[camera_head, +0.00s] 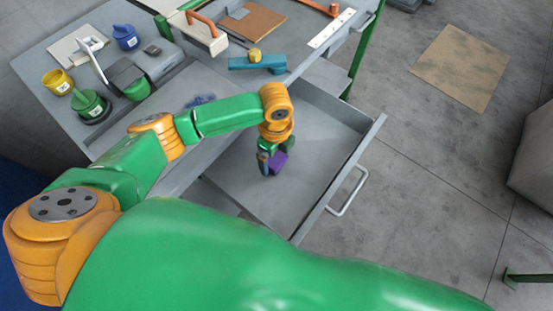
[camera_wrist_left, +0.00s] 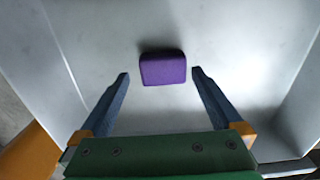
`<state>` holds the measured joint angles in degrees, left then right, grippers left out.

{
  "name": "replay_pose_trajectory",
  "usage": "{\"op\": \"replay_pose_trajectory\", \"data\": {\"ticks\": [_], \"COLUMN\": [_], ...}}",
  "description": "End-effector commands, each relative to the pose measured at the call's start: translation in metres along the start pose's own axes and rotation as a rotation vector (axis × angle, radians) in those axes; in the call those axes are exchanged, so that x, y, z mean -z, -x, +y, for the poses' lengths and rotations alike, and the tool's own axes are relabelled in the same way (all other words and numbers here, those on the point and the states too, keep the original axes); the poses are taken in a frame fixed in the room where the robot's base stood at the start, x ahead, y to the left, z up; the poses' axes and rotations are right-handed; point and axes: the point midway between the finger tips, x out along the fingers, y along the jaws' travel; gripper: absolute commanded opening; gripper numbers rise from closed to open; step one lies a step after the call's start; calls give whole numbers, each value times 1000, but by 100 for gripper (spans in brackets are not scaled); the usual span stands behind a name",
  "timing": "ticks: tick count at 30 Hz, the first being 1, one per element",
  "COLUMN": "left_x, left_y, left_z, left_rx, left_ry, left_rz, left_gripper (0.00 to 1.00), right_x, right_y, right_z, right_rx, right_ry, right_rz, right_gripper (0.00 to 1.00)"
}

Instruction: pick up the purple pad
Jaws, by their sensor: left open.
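The purple pad (camera_wrist_left: 163,69) lies on the grey floor of the open drawer. In the left wrist view it sits ahead of the fingertips, between their lines, with no finger touching it. In the head view the purple pad (camera_head: 278,162) shows just beside my left gripper (camera_head: 266,165), which partly hides it. My left gripper (camera_wrist_left: 161,76) is open and empty, with one blue-grey finger on each side. My right gripper is in neither view.
The drawer (camera_head: 312,213) has raised walls around the pad and a handle (camera_head: 348,192) at its front. The grey workbench (camera_head: 55,48) holds a green container (camera_head: 89,105), a yellow cup (camera_head: 57,82) and a blue tool (camera_head: 257,63). The drawer floor around the pad is clear.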

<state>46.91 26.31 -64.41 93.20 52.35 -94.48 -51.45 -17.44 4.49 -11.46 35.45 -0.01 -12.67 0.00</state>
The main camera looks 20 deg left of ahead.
Motion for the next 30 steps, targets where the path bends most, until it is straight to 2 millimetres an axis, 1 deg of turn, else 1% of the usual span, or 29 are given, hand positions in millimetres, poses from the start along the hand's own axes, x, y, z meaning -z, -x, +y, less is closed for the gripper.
{"op": "replay_pose_trajectory", "data": {"ticks": [1,3,9,10,11,12,14,15,17,18,26,29,30], "left_x": [0,0,0,0,0,0,0,0,0,0,0,0,0], "left_y": [-9,-16,-17,-17,-17,-17,-17,-17,-17,-17,-15,-5,1], "left_z": [1,1,0,0,0,0,0,0,0,0,0,-1,-1], "left_rx": [-3,-1,2,2,2,2,2,2,2,2,3,4,4], "left_ry": [2,0,0,0,0,0,0,0,0,0,0,1,1], "left_rz": [0,0,-1,0,0,0,0,0,0,0,0,2,2], "left_gripper": [100,100,100,97,89,78,62,51,35,24,23,23,23], "right_x": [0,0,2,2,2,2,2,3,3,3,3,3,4], "right_y": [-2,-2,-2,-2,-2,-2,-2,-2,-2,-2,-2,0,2], "right_z": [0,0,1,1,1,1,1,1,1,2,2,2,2], "right_rx": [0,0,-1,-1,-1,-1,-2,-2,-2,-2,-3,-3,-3], "right_ry": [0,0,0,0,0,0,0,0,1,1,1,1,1], "right_rz": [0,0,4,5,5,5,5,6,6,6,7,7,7], "right_gripper": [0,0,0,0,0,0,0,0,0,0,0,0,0]}}
